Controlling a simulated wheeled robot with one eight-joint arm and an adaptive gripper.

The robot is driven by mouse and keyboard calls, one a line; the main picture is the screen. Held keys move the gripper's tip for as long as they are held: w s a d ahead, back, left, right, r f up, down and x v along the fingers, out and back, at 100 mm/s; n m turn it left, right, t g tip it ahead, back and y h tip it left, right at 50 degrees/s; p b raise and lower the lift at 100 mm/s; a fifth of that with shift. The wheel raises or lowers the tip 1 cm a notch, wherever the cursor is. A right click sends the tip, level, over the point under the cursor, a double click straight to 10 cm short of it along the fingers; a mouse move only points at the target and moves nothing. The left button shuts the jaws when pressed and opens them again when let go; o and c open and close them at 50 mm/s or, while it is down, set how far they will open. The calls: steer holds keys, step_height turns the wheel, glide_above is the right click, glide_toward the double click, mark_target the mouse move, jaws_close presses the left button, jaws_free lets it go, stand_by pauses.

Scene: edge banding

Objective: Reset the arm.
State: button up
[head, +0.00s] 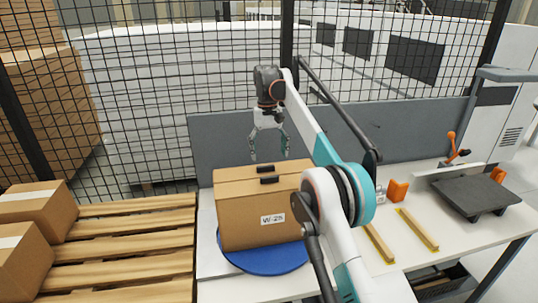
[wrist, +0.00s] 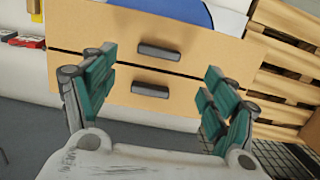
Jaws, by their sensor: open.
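My gripper (head: 269,154) is open and empty in the head view, above and behind the cardboard box with its fingers pointing down. In the wrist view my gripper (wrist: 158,92) shows its two teal fingers spread apart, with the top of the box between and beyond them. The box (head: 238,215), labelled W-25, stands upright on a blue round disc (head: 262,262) on the white table. Two dark handles (head: 266,174) are on its top, and they also show in the wrist view (wrist: 150,90). The fingers appear apart from the box.
A wooden pallet (head: 130,243) with cardboard boxes (head: 38,208) is at left. A grey panel (head: 225,140) and a black mesh fence stand behind the table. Yellow-edged wooden strips (head: 418,230), orange blocks (head: 397,190) and a dark platform (head: 470,194) are at right.

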steer(key=shift+r, duration=0.1)
steer(key=s+d+r+m+t+b, duration=0.1)
steer(key=s+d+r+t+b, duration=0.1)
steer(key=s+d+r+b, duration=0.5)
steer(key=s+d+t+b, duration=0.2)
steer(key=s+d+t, duration=0.1)
steer(key=s+d, duration=0.75)
steer(key=s+d+f+m+t+b, duration=0.1)
steer(key=s+d+f+t+b, duration=0.1)
steer(key=s+f, duration=0.8)
steer(key=s+d+f+m+t+b, duration=0.1)
steer(key=s+d+f+b, duration=0.4)
steer(key=s+f, duration=0.6)
steer(key=s+d, duration=0.1)
steer(key=s, duration=0.5)
steer(key=shift+s+d+f+t, duration=0.15)
steer(key=shift+s+d+t, duration=0.15)
steer(key=shift+t, duration=0.1)
